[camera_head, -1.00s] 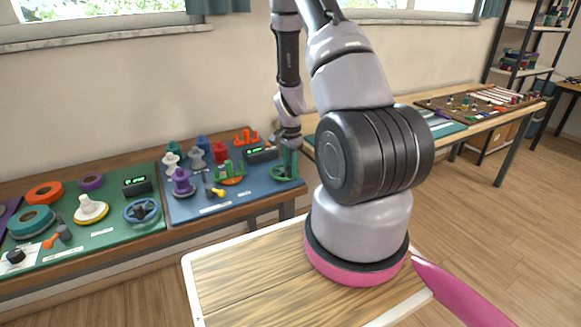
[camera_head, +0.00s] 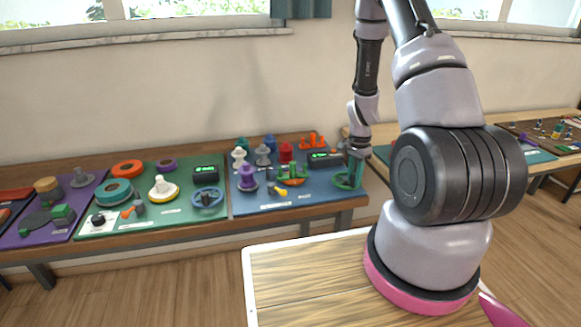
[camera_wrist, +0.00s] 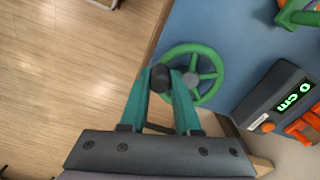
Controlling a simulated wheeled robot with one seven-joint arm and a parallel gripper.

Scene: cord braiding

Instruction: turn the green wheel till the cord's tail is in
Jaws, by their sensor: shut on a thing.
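The green wheel (camera_wrist: 207,55) is a spoked ring lying on the blue board (camera_wrist: 200,22). It also shows at the right end of that board in the head view (camera_head: 347,182), partly behind my gripper. My gripper (camera_wrist: 161,80) has two teal fingers, shut on the wheel's dark knob (camera_wrist: 160,77) at the rim. A black counter box (camera_wrist: 283,97) beside the wheel reads "0 cm" in green digits. The cord and its tail cannot be made out in either view.
Bobbins, including a purple one (camera_head: 247,178), and a green-and-orange stand (camera_head: 293,174) share the blue board. A green board (camera_head: 150,222) with a blue wheel (camera_head: 208,197) lies to the left. Orange pegs (camera_wrist: 305,126) stand near the counter. Bare floor (camera_wrist: 70,60) lies beyond the table edge.

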